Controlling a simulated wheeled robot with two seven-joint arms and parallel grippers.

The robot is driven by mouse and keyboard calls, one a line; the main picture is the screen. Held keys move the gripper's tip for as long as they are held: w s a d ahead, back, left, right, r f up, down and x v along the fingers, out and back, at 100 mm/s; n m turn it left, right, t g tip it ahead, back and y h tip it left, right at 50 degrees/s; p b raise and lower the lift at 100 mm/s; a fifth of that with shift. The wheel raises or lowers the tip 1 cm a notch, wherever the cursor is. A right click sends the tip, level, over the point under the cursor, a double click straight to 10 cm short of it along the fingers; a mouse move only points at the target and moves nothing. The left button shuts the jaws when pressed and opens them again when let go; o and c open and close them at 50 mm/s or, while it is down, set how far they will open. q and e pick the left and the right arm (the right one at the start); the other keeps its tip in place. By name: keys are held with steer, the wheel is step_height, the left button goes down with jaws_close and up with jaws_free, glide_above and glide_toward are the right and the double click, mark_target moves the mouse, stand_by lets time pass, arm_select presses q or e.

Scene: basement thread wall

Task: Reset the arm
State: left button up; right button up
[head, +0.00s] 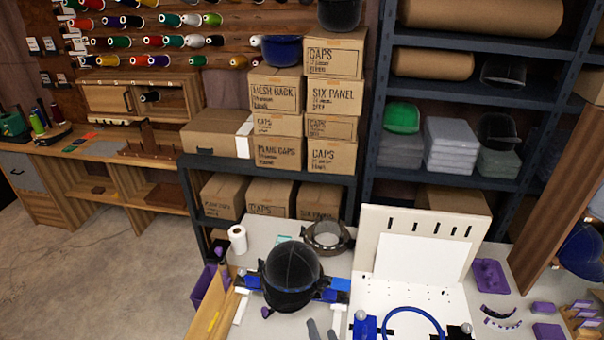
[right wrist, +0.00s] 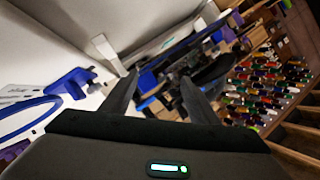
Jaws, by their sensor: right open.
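My right gripper (head: 321,330) shows only as two grey fingertips at the bottom edge of the head view, just in front of the black cap. In the right wrist view my right gripper (right wrist: 159,78) has its two dark fingers spread apart, with nothing held between them. The black cap (head: 291,276) sits on a holder with blue parts (head: 338,290) on the white worktable (head: 262,232). My left gripper is not in view.
A white board fixture (head: 366,240) with a blue hoop (head: 412,314) stands right of the cap. A white roll (head: 238,238) and a ring-shaped frame (head: 327,236) lie behind it. Purple trays (head: 490,275) are at the right. Shelves with cardboard boxes (head: 333,96) stand behind.

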stand_by(0.4)
